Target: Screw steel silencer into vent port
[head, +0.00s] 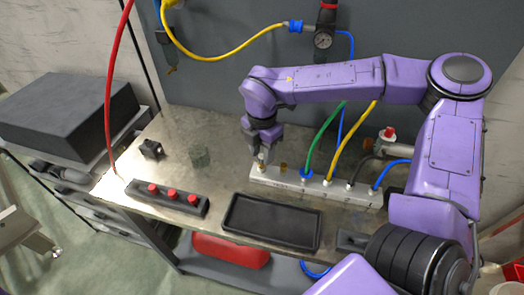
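The manifold (318,192) is a pale grey block along the right part of the bench. My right gripper (262,153) points down over its left end. A small pale metallic piece (261,165), which looks like the steel silencer, stands upright at that end, right under and between the fingers. Its lower end and the port there are too small to make out. Whether the fingers touch it cannot be seen. A brass-coloured fitting (283,168) stands in the manifold just to the right. My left gripper is not in view.
Green (322,133), yellow, black and blue hoses rise from the manifold. A black tray (272,222) lies in front, empty. Bench space between is clear.

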